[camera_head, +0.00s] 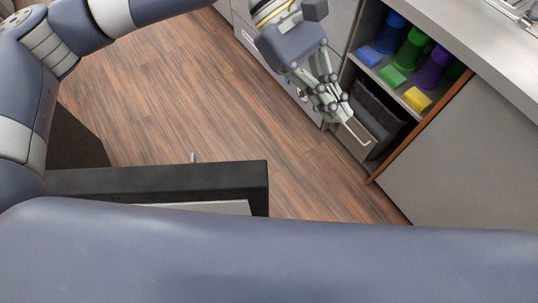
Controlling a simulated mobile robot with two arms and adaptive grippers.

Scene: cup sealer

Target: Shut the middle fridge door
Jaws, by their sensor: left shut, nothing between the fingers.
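My left gripper (338,108) is shut and empty, with its fingertips pointing down and right in the upper middle of the head view. It is in front of the grey fridge unit, next to a thin pale bar handle (356,131). The compartment beside it stands open, showing a shelf (401,92) and a dark lower space (378,117). The gripper and wrist cover part of the unit's front, so I cannot tell which panel is the middle door or how far it is swung. My right gripper is not in view.
Blue (390,35), green (409,50) and purple (432,69) cups stand in the open compartment, with a yellow block (417,99) and others in front. A grey counter (490,45) lies above. The wooden floor (190,90) is clear left of the unit.

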